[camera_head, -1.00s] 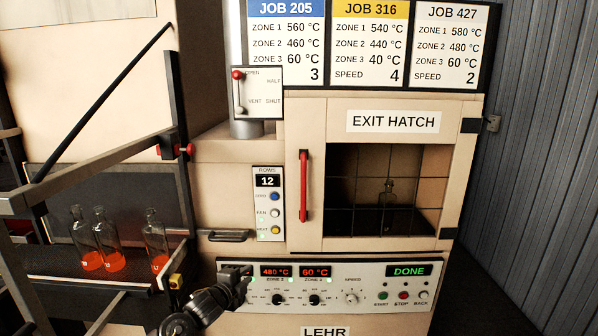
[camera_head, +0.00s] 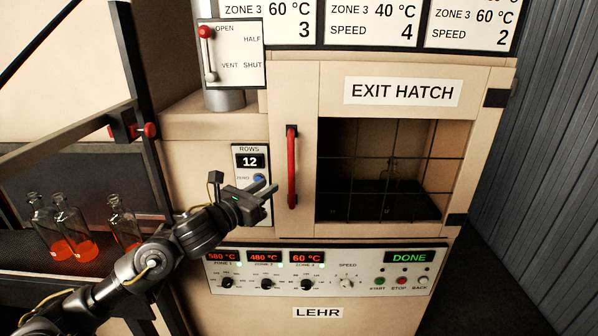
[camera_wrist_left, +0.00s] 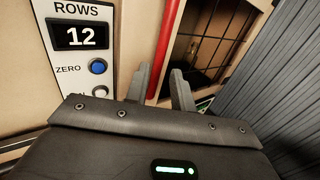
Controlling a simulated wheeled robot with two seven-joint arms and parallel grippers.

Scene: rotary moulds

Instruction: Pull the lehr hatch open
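The lehr's exit hatch (camera_head: 385,230) is a beige door with a dark gridded window, and it looks shut. Its red vertical handle (camera_head: 291,168) is on the door's left side, with dark hinges on the right. A clear bottle shows behind the window. My left gripper (camera_head: 268,189) is just left of the handle's lower half, apart from it as far as I can tell. In the left wrist view its two fingers (camera_wrist_left: 161,88) are spread with nothing between them, and the red handle (camera_wrist_left: 166,50) rises beyond the gap. My right gripper is out of view.
A rows counter panel (camera_head: 251,160) reading 12 is behind my left gripper. The control panel (camera_head: 330,272) below shows DONE. A lever plate (camera_head: 236,55) is at upper left. Bottles with orange liquid (camera_head: 68,225) stand on the belt at left. A corrugated wall (camera_head: 540,170) is at right.

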